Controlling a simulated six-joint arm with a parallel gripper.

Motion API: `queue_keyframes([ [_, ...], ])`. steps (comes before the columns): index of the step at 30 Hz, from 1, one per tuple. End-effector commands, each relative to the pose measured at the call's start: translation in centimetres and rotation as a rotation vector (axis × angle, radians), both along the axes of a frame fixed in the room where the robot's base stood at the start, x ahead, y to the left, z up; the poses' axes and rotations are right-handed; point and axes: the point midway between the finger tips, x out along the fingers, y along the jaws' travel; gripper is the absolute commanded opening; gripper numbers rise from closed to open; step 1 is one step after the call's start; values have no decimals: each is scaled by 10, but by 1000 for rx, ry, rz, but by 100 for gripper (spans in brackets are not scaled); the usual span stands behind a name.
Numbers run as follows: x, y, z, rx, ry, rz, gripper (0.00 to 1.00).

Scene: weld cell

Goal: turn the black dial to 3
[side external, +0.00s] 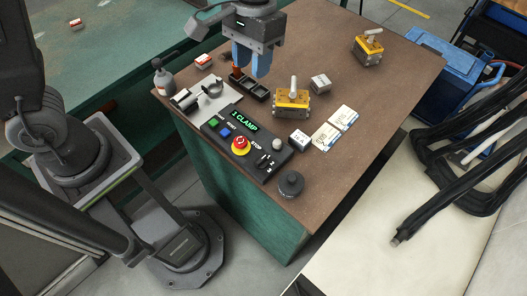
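A round black dial (290,184) sits on the brown bench top near its front corner, just beyond the lower end of the control panel. Its markings are too small to read. My gripper (251,68) has blue fingers pointing down, far up the bench from the dial. The fingers look apart, with nothing seen held between them. They hang over or just behind a small black tray (257,93); the exact height is hard to tell.
The control panel (222,139) has a "1 CLAMP" display, coloured buttons, a red stop button (241,143) and a grey knob (278,144). Yellow toggle blocks (292,101) (368,48), white cards (333,127), small boxes and a grey bottle (163,80) stand around.

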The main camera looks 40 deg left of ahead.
Motion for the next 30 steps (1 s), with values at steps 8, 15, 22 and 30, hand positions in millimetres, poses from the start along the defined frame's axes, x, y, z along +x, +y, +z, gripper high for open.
queue_keyframes([
  [8,15,-53,-69,53,201,-10,37],
  [15,14,-63,-88,68,241,-10,37],
  [22,0,-63,-120,70,245,-11,37],
  [30,-21,-62,-171,70,244,-10,37],
])
